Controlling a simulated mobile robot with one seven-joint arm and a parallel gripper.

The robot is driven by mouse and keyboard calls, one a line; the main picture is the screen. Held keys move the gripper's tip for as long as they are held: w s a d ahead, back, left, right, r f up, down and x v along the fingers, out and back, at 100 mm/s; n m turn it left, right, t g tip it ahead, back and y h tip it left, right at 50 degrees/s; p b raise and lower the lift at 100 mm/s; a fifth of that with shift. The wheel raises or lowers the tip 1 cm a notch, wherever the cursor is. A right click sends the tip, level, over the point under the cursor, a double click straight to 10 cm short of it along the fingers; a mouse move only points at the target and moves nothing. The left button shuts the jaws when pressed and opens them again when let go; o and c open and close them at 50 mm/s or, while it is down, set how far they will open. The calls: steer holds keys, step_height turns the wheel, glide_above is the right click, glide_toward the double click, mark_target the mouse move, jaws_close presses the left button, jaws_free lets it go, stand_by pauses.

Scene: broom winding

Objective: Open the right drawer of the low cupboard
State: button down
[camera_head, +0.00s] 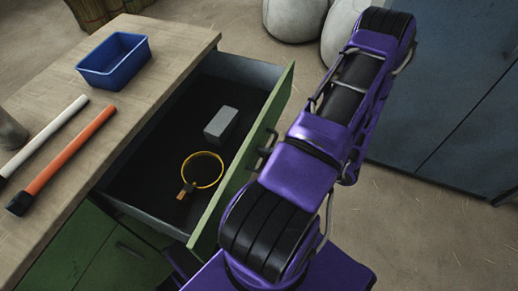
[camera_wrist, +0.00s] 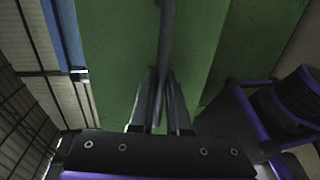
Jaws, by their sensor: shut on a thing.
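The low cupboard (camera_head: 150,80) has a light wooden top and green fronts. One drawer (camera_head: 140,170) stands pulled well out, with a green front (camera_head: 232,187) and a dark inside. It holds a grey block (camera_head: 222,124) and a yellow ring (camera_head: 203,156) with a small brown tag. My gripper (camera_wrist: 162,88) is shut on the dark drawer handle (camera_wrist: 165,45), against the green front, in the wrist view. In the head view my purple arm hides part of the front, and the gripper shows only as a small dark shape (camera_head: 265,150) at its outer face.
On the cupboard top are a blue bin (camera_head: 114,61), a white-grey stick (camera_head: 45,133) and an orange stick (camera_head: 68,155). Blue cabinets (camera_head: 440,100) stand at the right. Pale sacks (camera_head: 294,17) and a straw bundle (camera_head: 90,10) are behind. Bare floor lies between.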

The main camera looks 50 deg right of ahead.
steer(key=shift+s, duration=0.1)
steer(key=c, duration=1.2)
jaws_free()
steer(key=shift+o, duration=0.2)
steer(key=shift+d, duration=0.1)
steer(key=v, duration=1.7)
steer(key=shift+s, duration=0.25)
